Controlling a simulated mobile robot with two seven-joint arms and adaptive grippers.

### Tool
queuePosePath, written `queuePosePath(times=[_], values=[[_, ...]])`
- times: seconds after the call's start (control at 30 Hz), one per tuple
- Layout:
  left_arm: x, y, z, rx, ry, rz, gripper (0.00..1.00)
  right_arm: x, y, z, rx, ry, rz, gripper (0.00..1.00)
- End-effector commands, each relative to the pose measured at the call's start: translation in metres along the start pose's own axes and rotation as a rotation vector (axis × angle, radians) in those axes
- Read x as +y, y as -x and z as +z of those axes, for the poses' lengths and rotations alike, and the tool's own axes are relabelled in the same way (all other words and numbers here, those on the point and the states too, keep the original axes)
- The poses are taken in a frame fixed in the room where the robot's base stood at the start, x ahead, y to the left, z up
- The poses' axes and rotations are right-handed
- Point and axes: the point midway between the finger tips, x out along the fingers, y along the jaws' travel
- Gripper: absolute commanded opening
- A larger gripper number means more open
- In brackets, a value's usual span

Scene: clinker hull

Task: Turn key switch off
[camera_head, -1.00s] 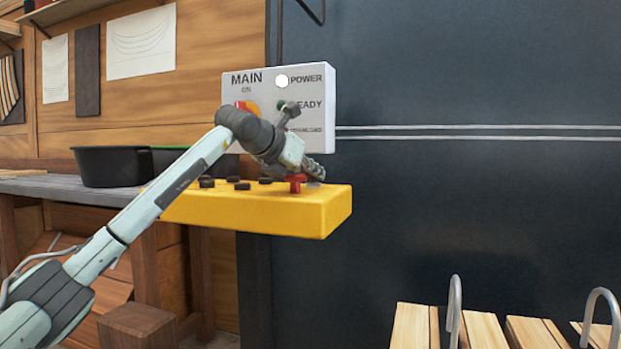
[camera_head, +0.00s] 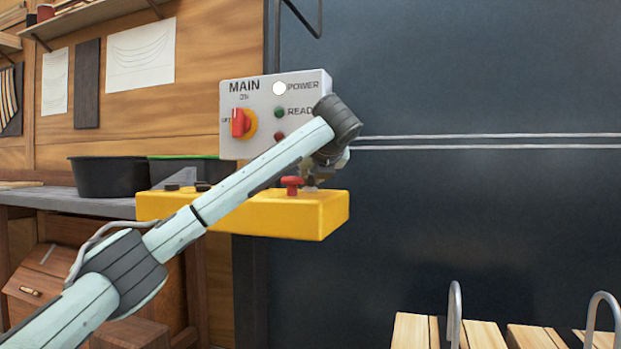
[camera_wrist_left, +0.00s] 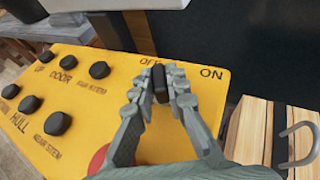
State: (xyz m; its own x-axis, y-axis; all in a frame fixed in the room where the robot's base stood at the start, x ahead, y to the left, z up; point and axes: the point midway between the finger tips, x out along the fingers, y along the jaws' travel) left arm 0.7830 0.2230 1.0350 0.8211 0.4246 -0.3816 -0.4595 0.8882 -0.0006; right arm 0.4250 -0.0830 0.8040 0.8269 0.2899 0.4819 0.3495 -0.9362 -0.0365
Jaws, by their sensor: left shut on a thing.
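The yellow control box (camera_head: 285,218) carries the black key switch (camera_wrist_left: 159,80), which sits between the printed words OFF and ON in the left wrist view. My left gripper (camera_wrist_left: 160,94) is shut on the switch, one finger on either side of it. In the head view my left gripper (camera_head: 318,178) is mostly hidden behind my own arm, above the right end of the box. The switch cannot be made out there. My right gripper is not in view.
A red push button (camera_head: 291,184) stands close beside my left gripper. Several black knobs (camera_wrist_left: 99,69) line the box's left part. A white MAIN panel (camera_head: 265,100) with a red rotary handle (camera_head: 238,123) is behind. Slatted wood (camera_head: 411,331) lies at lower right.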

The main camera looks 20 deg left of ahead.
Motion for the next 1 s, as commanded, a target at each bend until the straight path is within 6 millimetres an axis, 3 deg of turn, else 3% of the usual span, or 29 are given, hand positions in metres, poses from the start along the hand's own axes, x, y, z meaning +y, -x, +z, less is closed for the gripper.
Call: queuePosePath(times=[0.53, 0.57, 0.7, 1.0], values=[[-0.0001, -0.0009, -0.0014, 0.004, 0.01, 0.027, 0.0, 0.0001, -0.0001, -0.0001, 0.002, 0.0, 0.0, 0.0], [-0.0001, -0.0009, -0.0014, 0.004, 0.01, 0.027, 0.15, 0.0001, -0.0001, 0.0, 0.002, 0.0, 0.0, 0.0], [-0.0001, -0.0008, -0.0012, 0.003, 0.01, 0.027, 0.32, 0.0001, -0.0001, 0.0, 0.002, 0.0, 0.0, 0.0], [-0.0003, 0.0, -0.0005, 0.002, 0.01, 0.025, 0.34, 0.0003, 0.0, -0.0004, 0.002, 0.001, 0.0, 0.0]])
